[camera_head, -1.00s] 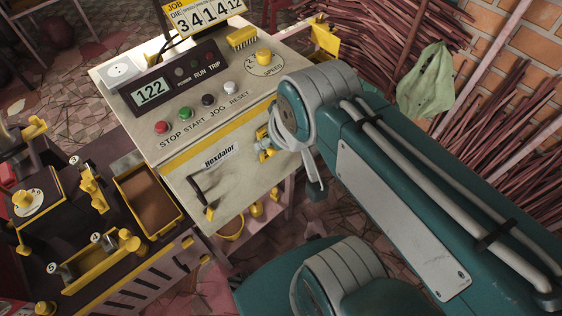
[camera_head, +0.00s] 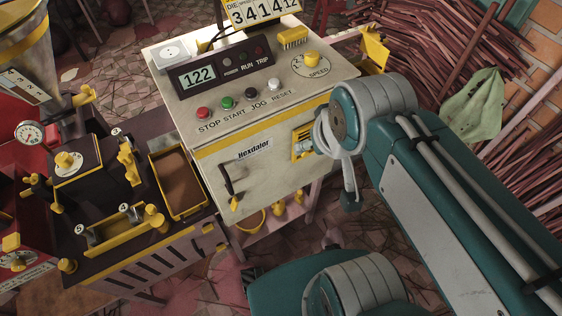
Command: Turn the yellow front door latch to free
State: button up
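A cream control cabinet (camera_head: 255,178) stands in the middle, its front marked Hexdalor. A yellow fitting (camera_head: 302,143) with grey-blue parts sits at the right of that front and looks like the latch. My arm partly covers it, and its turned position is not clear. A dark pull handle (camera_head: 228,180) with a yellow tip (camera_head: 235,203) hangs on the left of the front. My arm reaches in from the right, and its elbow and cables stand right beside the yellow fitting in the picture.
The cabinet top carries several push buttons, a display (camera_head: 198,77) and a yellow speed knob (camera_head: 312,57). Left stands a dark bench with yellow fittings and a brown-filled tray (camera_head: 180,183). Bundles of reddish sticks (camera_head: 430,48) and a green cloth (camera_head: 474,105) lie behind at right.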

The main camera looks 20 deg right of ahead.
aim_at(234, 201)
jog(key=k, duration=0.85)
